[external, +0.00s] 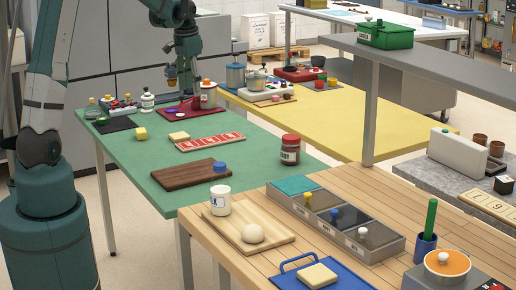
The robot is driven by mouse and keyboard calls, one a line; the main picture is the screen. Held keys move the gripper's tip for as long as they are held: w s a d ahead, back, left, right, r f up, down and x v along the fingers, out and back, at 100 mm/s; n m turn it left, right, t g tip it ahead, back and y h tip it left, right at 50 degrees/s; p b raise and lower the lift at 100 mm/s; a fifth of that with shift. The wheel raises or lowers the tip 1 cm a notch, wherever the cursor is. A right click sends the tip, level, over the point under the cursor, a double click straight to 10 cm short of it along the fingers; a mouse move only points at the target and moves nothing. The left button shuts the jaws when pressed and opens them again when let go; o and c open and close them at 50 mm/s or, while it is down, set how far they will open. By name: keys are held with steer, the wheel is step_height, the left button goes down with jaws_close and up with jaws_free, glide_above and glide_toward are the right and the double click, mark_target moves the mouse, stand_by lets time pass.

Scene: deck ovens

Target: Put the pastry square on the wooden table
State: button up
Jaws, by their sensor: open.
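A pale, flat pastry-like square (318,275) lies on a blue tray (345,281) on the wooden table (285,262) at the front right. My gripper (184,88) is at the far end of the green table, pointing down near a red mat and a pot, well away from both squares. It is open and looks empty; its fingertips are small and partly lost among the objects there.
On the wooden table are a dough board (225,232), a white cup (220,200), lidded bins (340,222) and a scale (447,264). A grey shelf overhangs on the right.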

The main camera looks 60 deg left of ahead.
steer(key=s+d+r+t, duration=0.1)
steer(key=s+d+r, duration=0.25)
steer(key=d, duration=0.45)
steer(key=s+d+r+t, duration=0.1)
steer(key=s+d+r, duration=0.25)
steer(key=d, duration=0.45)
steer(key=s+d+r+t, duration=0.15)
steer(key=d+r, duration=0.25)
steer(key=d, duration=0.4)
steer(key=s+d+f+t, duration=0.2)
steer(key=s+d, duration=1.5)
steer(key=shift+s+h, duration=0.2)
steer(key=shift+h, duration=0.2)
steer(key=shift+o, duration=0.3)
steer(key=shift+r+t, duration=0.1)
steer(key=shift+t, duration=0.15)
steer(key=o, duration=0.3)
steer(key=shift+w+a, duration=0.1)
